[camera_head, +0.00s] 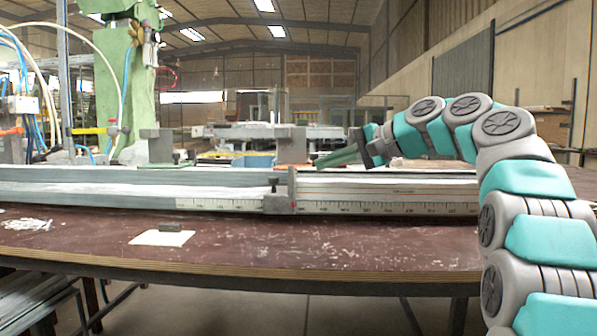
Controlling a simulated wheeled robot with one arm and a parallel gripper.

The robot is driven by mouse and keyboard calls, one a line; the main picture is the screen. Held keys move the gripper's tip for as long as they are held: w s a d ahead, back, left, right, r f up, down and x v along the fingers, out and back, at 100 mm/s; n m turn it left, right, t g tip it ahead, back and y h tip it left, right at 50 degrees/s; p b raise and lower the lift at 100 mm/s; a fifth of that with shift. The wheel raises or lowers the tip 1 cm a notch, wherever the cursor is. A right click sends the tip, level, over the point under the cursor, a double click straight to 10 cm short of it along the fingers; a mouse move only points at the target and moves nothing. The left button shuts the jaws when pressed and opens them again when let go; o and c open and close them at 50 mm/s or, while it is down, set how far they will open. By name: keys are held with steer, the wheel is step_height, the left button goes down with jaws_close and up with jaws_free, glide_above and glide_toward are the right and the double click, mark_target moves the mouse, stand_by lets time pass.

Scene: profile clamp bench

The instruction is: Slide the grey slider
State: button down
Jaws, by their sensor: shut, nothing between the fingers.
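A long pale profile rail (110,189) with a printed scale runs across the bench. A grey slider-like clamp piece (278,202) sits on the rail's front edge near the middle, with a small upright knob on top. Behind it, a grey block (291,146) stands on a reddish base, and another grey block (160,146) stands on a green base further left. Which of these is the grey slider I cannot tell for sure. My gripper (320,163) is shut and empty above the rail, its greenish fingers pointing left, just right of the middle block; contact cannot be told.
The dark red bench top (330,245) is mostly clear in front of the rail. A small dark block (172,226) lies on a white sheet (150,239) at the front left. A green machine column (125,75) and hoses stand behind at left.

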mark_target(278, 178)
steer(key=x, duration=0.9)
steer(key=shift+w+a+f, duration=0.1)
steer(key=shift+a+f, duration=0.05)
steer(key=shift+a, duration=0.2)
steer(key=a+p, duration=0.6)
steer(key=a, duration=1.1)
steer(key=shift+w+a+p, duration=0.3)
steer(key=shift+p, duration=0.05)
steer(key=shift+d, duration=0.1)
